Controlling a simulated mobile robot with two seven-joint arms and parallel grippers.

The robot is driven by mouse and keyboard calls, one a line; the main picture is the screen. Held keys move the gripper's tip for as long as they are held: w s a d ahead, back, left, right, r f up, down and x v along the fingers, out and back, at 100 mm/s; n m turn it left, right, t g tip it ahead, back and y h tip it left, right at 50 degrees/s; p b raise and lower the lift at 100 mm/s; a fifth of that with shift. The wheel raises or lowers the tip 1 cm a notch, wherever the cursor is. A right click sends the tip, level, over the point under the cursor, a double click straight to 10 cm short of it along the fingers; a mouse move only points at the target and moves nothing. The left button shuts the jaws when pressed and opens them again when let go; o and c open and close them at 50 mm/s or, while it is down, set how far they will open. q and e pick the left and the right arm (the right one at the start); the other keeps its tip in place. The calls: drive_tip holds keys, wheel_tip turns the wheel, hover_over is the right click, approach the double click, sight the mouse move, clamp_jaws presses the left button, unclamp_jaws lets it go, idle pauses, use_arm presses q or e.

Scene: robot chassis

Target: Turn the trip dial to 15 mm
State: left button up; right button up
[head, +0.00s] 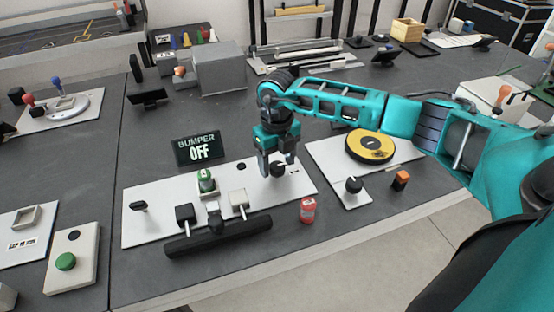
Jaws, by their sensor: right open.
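A black dial knob (278,169) sits near the right end of a white panel (146,228); its scale is too small to read. My right gripper (278,161) points down over this knob, open, with one finger to each side. I cannot tell whether the fingers touch it. A second black knob (354,185) stands on another white plate (337,170) to the right, also without a readable label. A sign (199,150) behind the panel reads BUMPER OFF. My left gripper is not in view.
The panel also carries a green cylinder (206,181), two block-topped levers and a black bar (217,238) along its front. A red can (308,210) stands right of the bar.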

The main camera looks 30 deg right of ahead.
sight(277, 165)
wheel_tip(277, 165, up, 13)
idle(0.4)
drive_tip(key=shift+f, duration=0.1)
idle(0.3)
